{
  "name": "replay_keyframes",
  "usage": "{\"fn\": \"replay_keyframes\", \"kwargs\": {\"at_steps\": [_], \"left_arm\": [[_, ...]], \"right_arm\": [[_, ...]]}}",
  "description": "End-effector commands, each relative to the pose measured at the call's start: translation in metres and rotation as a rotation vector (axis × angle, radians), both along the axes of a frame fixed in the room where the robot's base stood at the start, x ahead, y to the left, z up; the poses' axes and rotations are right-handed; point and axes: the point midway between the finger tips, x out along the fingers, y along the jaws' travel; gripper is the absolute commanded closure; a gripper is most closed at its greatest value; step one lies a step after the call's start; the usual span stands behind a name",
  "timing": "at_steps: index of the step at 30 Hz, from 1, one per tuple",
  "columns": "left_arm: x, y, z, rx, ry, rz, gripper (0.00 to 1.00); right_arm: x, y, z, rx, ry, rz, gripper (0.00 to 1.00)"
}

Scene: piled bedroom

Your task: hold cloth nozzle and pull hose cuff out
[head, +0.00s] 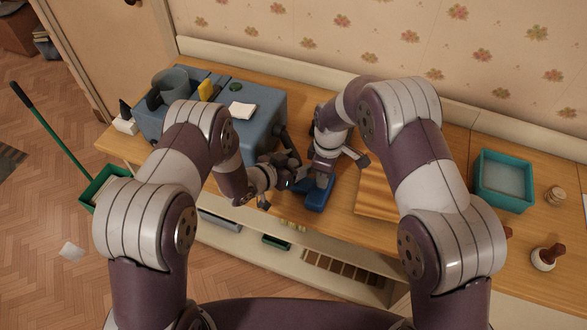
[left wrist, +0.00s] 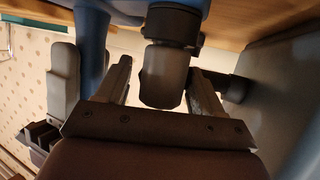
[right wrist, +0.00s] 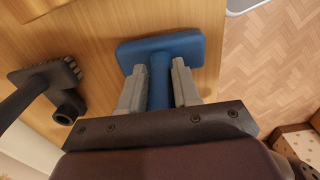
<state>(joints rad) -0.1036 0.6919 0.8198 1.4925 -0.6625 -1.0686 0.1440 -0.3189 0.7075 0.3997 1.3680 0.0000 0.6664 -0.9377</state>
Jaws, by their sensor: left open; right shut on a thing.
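The blue cloth nozzle (right wrist: 160,48) has a flat, wide head and a narrow neck in the right wrist view. My right gripper (right wrist: 158,80) is shut on that neck. The nozzle also shows in the head view (head: 315,197), low at the table's front. In the left wrist view a short grey hose cuff (left wrist: 163,78) with a dark collar (left wrist: 173,24) joins a blue part at the top. My left gripper (left wrist: 160,72) is open, with one finger on each side of the cuff. The arms hide most of the joint in the head view.
A grey-blue machine (head: 262,99) stands left on the table, with a white pad and yellow item on top. A dark brush tool (right wrist: 45,84) lies beside the nozzle. A teal bin (head: 503,181) stands at the right. Shelves (head: 340,268) run below the table.

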Motion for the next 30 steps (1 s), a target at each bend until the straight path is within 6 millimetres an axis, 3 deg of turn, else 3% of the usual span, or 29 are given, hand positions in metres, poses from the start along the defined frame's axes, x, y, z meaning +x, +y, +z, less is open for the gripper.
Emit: {"fn": "replay_keyframes", "kwargs": {"at_steps": [1,7,30], "left_arm": [[0.000,0.000,0.000,0.000,0.000,0.000,0.36],[0.000,0.000,0.000,0.000,0.000,0.000,1.00],[0.000,0.001,0.012,0.001,-0.001,0.001,1.00]], "right_arm": [[0.000,0.000,0.000,0.000,0.000,0.000,1.00],[0.000,0.000,0.000,0.000,0.000,0.000,1.00],[0.000,0.000,0.000,0.000,0.000,0.000,1.00]]}}
